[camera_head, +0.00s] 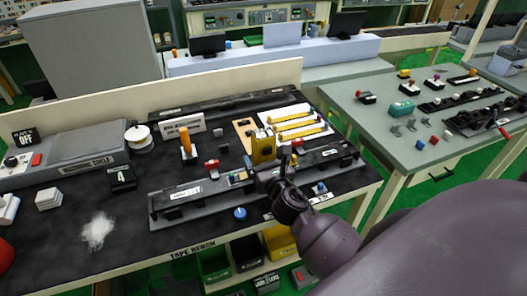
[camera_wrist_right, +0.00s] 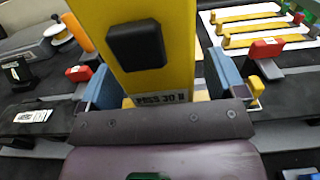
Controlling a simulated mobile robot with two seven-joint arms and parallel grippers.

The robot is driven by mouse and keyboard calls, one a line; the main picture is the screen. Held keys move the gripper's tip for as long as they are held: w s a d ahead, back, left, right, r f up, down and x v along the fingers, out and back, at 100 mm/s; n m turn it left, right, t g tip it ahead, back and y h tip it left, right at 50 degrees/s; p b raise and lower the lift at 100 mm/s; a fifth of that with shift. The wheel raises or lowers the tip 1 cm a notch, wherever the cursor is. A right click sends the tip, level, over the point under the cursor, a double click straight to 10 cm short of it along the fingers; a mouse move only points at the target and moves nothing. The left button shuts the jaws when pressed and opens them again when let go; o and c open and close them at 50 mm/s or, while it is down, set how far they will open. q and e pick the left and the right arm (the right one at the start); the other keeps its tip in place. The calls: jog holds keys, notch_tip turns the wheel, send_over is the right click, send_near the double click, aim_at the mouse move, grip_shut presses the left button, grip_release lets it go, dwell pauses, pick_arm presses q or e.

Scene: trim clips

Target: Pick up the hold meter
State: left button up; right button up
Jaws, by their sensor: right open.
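The hold meter, a yellow upright block (camera_head: 263,148), stands on the dark bench near its middle. In the right wrist view the yellow block (camera_wrist_right: 172,62) fills the upper centre, with a black square pad and a label reading "PRESS 30 N". My right gripper (camera_head: 262,174) is at the near side of the block. In the right wrist view its blue-padded fingers (camera_wrist_right: 163,84) stand on either side of the block. The jaws are open, with a gap at the right finger; contact on the left is unclear. The meter's base is hidden. My left gripper is not in view.
A long dark rail (camera_head: 190,207) runs along the bench front. An orange-handled tool (camera_head: 187,147), a red clip (camera_head: 212,167) and a white board with yellow bars (camera_head: 298,122) are nearby. A blue knob (camera_head: 240,213) sits in front. Another table (camera_head: 385,140) stands right.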

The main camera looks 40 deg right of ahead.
jog(key=shift+w, duration=0.25)
jog(key=shift+c, duration=0.3)
jog(key=c, duration=1.1)
jog(key=shift+c, duration=0.2)
